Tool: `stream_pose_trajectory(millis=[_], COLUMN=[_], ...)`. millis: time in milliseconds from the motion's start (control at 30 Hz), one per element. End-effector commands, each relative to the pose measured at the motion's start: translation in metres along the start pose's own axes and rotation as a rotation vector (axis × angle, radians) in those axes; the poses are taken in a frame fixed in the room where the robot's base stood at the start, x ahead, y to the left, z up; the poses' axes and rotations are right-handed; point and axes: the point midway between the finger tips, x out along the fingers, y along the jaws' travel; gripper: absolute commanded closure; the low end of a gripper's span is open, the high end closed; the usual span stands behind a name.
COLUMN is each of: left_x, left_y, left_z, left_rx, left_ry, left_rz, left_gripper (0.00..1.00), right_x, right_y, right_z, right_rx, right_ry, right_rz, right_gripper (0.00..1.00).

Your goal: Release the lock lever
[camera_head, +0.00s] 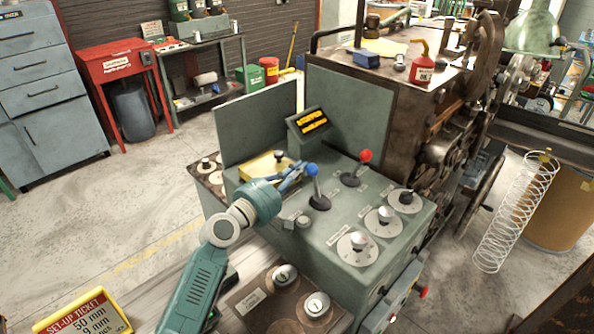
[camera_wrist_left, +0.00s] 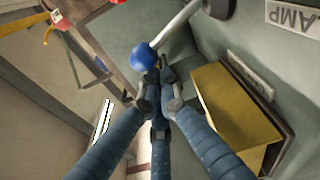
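A lever with a blue ball knob (camera_head: 311,169) stands on the green control console (camera_head: 330,235). In the left wrist view the blue knob (camera_wrist_left: 143,57) and its metal rod are just ahead of the fingertips. My left gripper (camera_head: 300,170) reaches in from the left beside this knob. In the left wrist view its blue fingers (camera_wrist_left: 157,80) run together at the tips, with no knob between them; whether they touch it is unclear. A second lever with a red ball knob (camera_head: 365,156) stands behind and to the right. The lever labels are not readable. My right gripper is out of view.
Several round dials, one of them a grey knob (camera_head: 385,213), cover the console's right side. A display box (camera_head: 310,124) stands at the back, and a wire coil (camera_head: 515,215) at the right.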

Motion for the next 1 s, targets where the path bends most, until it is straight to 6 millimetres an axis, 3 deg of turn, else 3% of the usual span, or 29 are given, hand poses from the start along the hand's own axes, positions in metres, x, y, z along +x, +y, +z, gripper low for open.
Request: stream_pose_trajectory(millis=[533, 1000], left_x=[-0.002, -0.007], left_y=[0.006, 0.015], left_z=[0.013, 0.048], left_rx=[0.122, 0.446], left_ry=[-0.003, -0.003], left_rz=[0.019, 0.065], left_gripper=[1.0, 1.0], right_x=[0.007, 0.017], right_y=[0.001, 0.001], right_z=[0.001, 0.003], right_rx=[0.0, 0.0], right_ry=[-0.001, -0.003], right_rz=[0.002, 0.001], right_gripper=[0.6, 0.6])
